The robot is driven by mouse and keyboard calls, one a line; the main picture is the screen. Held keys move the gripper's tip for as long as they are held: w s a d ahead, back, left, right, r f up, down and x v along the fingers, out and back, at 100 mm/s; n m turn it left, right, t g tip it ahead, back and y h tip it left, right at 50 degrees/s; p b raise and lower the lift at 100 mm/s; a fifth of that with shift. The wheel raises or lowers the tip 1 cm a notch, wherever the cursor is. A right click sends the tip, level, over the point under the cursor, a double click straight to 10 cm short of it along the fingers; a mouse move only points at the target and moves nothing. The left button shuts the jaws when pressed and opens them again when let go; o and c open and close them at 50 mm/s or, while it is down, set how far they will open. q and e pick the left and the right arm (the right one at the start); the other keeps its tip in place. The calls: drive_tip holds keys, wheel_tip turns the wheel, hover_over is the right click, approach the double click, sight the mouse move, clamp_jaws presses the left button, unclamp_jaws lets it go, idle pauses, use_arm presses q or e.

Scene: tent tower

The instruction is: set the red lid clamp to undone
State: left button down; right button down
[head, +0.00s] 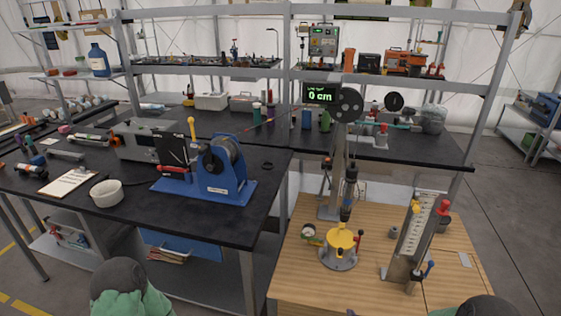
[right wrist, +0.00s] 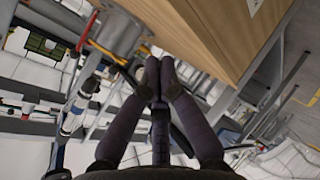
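The yellow-lidded grey vessel (head: 338,250) stands on the wooden table. A small upright red piece (head: 358,241), which looks like the red lid clamp, is at the lid's right side. It is too small to tell whether it is done up or undone. My right gripper (right wrist: 160,62) shows in the right wrist view with its dark fingertips together and nothing between them. It is near the wooden table's edge, apart from the clamp as far as I can tell. My left gripper is not in view; only a rounded arm part shows at the lower left.
The wooden table (head: 300,282) also bears a ruled stand (head: 417,235) with red, yellow and blue knobs to the right. A dark column tool (head: 349,190) rises behind the vessel. A black bench (head: 225,225) with a blue winch (head: 225,172) stands at left.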

drive_tip(key=s+a+f+m+g+y+p, duration=0.1)
drive_tip(key=s+a+f+m+g+y, duration=0.1)
drive_tip(key=s+a+f+m+g, duration=0.4)
drive_tip(key=s+a+f+m, duration=0.1)
drive_tip(key=s+a+m, duration=0.1)
drive_tip(key=s, duration=0.3)
drive_tip(key=shift+a+m, duration=0.2)
drive_tip(key=shift+m, duration=0.5)
drive_tip(key=c, duration=1.7)
unclamp_jaws()
drive_tip(key=s+a+m+g, duration=0.1)
drive_tip(key=s+m+g, duration=0.1)
drive_tip(key=s, duration=0.2)
drive_tip(key=s+a+m+g, duration=0.2)
drive_tip(key=s+m, duration=0.1)
drive_tip(key=s, duration=0.1)
drive_tip(key=s+a+f+m+g+y+p, duration=0.1)
drive_tip(key=s+a+m, duration=0.1)
drive_tip(key=s, duration=0.3)
drive_tip(key=shift+a+f+m+g, duration=0.1)
drive_tip(key=shift+m+g, duration=0.3)
drive_tip(key=o, duration=0.5)
drive_tip(key=shift+s, duration=0.2)
drive_tip(key=shift+c, duration=0.2)
